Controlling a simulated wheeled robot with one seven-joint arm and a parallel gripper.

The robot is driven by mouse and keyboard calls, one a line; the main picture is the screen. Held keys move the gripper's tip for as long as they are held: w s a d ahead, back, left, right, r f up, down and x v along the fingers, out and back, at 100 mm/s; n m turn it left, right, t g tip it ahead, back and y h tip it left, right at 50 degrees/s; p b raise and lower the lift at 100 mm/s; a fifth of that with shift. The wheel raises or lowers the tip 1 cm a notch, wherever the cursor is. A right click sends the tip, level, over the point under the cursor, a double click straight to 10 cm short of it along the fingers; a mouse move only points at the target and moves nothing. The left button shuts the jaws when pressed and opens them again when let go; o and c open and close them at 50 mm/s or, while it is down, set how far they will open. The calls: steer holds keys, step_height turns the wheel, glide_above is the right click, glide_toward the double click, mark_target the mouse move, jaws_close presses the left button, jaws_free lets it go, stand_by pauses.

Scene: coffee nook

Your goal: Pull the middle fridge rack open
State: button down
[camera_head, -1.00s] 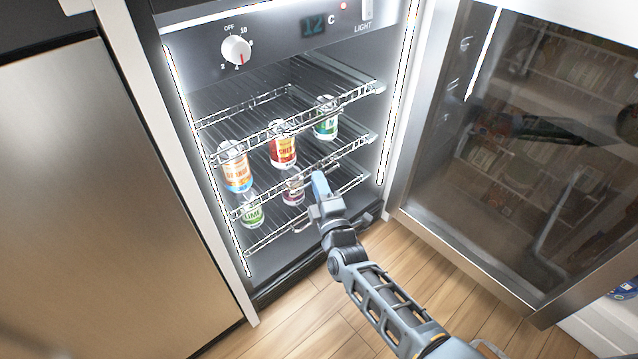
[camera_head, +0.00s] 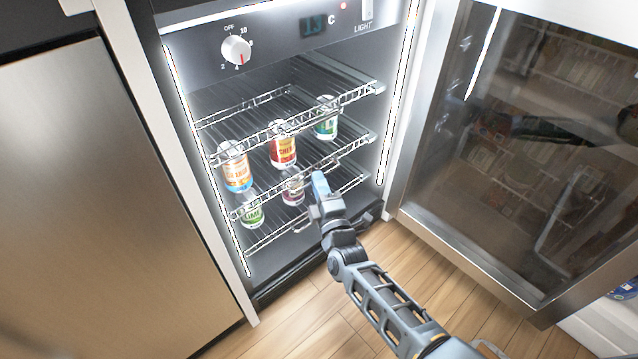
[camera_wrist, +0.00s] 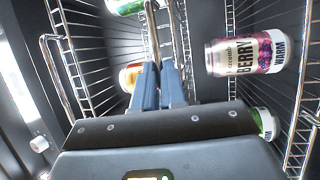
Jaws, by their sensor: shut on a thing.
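The middle fridge rack (camera_head: 270,190) is a wire shelf inside the open fridge. An orange can (camera_head: 237,172), a red can (camera_head: 283,150) and a green can (camera_head: 326,122) stand on it. My gripper (camera_head: 319,180) is at its front rail, right of centre. In the wrist view the blue fingers of my gripper (camera_wrist: 161,70) are closed around a wire of the middle rack (camera_wrist: 153,30). The exact contact is partly hidden by the fingers. The rack appears inside the fridge, roughly in line with the other racks.
An upper rack (camera_head: 350,97) is above and a bottom rack (camera_head: 268,242) below, holding a berry can (camera_head: 292,190) and a lime can (camera_head: 251,213). The glass door (camera_head: 520,150) stands open at right. Wooden floor (camera_head: 300,318) in front is clear around my arm.

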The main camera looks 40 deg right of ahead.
steer(key=shift+s, duration=0.15)
steer(key=s+p, duration=0.6)
steer(key=s, duration=2)
steer(key=shift+s+p, duration=0.3)
steer(key=c, duration=1.2)
jaws_free()
steer(key=v, duration=0.7)
steer(key=shift+s+a+p, duration=0.15)
steer(key=shift+s+p, duration=0.2)
steer(key=shift+f, duration=0.1)
